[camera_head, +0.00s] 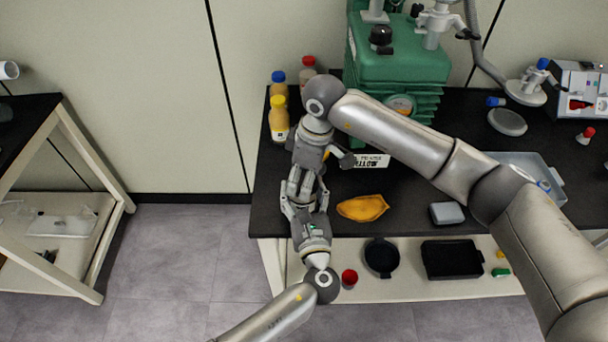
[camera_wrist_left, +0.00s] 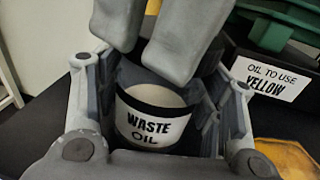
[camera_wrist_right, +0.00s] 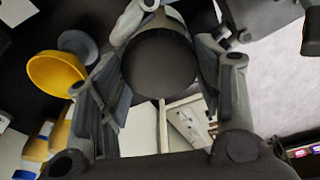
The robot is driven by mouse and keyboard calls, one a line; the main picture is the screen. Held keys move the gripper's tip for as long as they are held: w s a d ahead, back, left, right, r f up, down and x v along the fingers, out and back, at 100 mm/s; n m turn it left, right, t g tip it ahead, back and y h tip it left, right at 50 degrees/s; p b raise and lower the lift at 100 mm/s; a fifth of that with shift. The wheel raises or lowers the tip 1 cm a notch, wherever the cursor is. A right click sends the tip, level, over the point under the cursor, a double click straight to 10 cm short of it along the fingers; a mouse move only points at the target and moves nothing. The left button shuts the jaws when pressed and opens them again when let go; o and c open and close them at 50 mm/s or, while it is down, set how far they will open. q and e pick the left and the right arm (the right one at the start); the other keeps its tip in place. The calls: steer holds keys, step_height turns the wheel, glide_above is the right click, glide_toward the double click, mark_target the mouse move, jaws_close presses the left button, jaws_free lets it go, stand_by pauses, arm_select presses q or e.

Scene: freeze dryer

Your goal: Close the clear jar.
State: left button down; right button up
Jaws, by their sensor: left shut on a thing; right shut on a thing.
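The clear jar (camera_wrist_left: 150,125) shows in the left wrist view with a white label reading "WASTE OIL". It sits between the fingers of my left gripper (camera_wrist_left: 160,115), which is shut on it. In the right wrist view a dark round lid (camera_wrist_right: 160,68) lies between the fingers of my right gripper (camera_wrist_right: 160,75), shut on it. In the head view the right gripper (camera_head: 307,170) and left gripper (camera_head: 302,193) meet fingers to fingers near the bench's left end, and hide the jar and lid. Whether the lid touches the jar's rim is hidden.
Bottles with yellow (camera_head: 279,120), blue and red caps stand at the bench's back left. A green machine (camera_head: 392,65) is behind the grippers. A sign (camera_head: 372,160), a yellow cloth-like item (camera_head: 362,207) and a grey box (camera_head: 447,213) are to the right on the dark bench (camera_head: 400,222).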

steer(key=o, duration=0.7)
steer(key=shift+c, duration=0.2)
steer(key=shift+r, duration=0.1)
steer(key=shift+r, duration=2.2)
steer(key=shift+c, duration=0.4)
